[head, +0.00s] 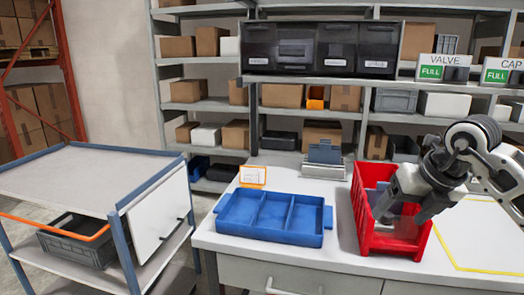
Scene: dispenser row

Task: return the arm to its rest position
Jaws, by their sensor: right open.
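My right arm (485,160) comes in from the right side of the head view. Its right gripper (398,212) points down and to the left, over the red bin (361,205) on the white table, with its fingertips low at or inside the bin opening. The gripper is open. I see nothing held between its fingers, but the bin wall and the gripper body hide part of that area. My left gripper does not show.
A blue tray (222,213) with three compartments sits left of the red bin on the table (342,262). A dark dispenser row (320,27) hangs behind, with VALVE (444,67) and CAP (502,72) signs reading FULL. A cart (85,180) stands at left.

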